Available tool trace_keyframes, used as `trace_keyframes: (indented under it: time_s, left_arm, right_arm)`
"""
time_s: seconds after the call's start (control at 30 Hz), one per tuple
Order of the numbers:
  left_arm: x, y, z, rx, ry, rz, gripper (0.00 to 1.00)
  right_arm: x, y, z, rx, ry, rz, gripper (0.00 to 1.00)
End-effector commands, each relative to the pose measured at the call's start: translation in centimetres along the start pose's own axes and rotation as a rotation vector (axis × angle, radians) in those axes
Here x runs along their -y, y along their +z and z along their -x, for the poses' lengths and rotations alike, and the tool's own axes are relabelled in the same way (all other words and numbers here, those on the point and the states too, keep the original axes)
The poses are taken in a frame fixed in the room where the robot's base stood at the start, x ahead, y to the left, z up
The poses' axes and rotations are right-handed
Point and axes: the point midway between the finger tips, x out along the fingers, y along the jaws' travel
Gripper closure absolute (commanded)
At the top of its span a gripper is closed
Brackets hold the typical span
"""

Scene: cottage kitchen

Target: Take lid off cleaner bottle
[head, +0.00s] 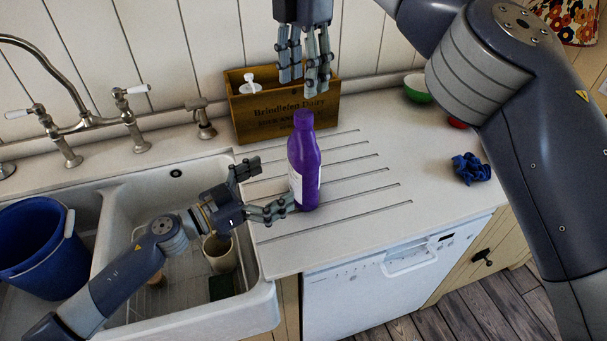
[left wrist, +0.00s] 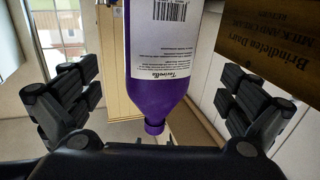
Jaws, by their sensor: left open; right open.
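The purple cleaner bottle (head: 304,172) with a white label stands upright on the grooved drainboard. Its purple lid (head: 303,118) is on the neck. My left gripper (head: 273,186) is open, low on the left side of the bottle, with its fingers pointing towards it. In the left wrist view, the bottle (left wrist: 168,105) appears upside down between the spread fingers, with the lid (left wrist: 155,127) low in the picture. Contact cannot be told. My right gripper (head: 306,82) is open and points down above the lid, apart from it.
A wooden crate (head: 262,119) stands behind the bottle against the wall. The sink (head: 120,215), holding a blue bucket (head: 35,250) and a cream mug (head: 222,262), lies left. A blue cloth (head: 471,168) and a green bowl (head: 417,94) are right. The drainboard right of the bottle is clear.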

Motion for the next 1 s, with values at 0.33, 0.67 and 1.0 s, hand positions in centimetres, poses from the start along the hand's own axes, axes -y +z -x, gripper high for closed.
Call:
trace_keyframes:
  time_s: [0.33,0.67,1.0]
  left_arm:
    - [-0.1,-0.1,-6.3,-0.002,0.001,-0.001,0.00]
    - [0.0,-0.1,-8.5,0.000,0.000,0.000,0.00]
    - [0.0,0.0,-8.5,0.000,0.000,-0.001,0.27]
  right_arm:
    - [0.0,0.0,0.0,0.000,0.000,0.000,0.52]
    - [0.0,0.0,0.0,0.000,0.000,0.000,0.52]
    - [0.0,0.0,0.0,0.000,0.000,0.000,0.52]
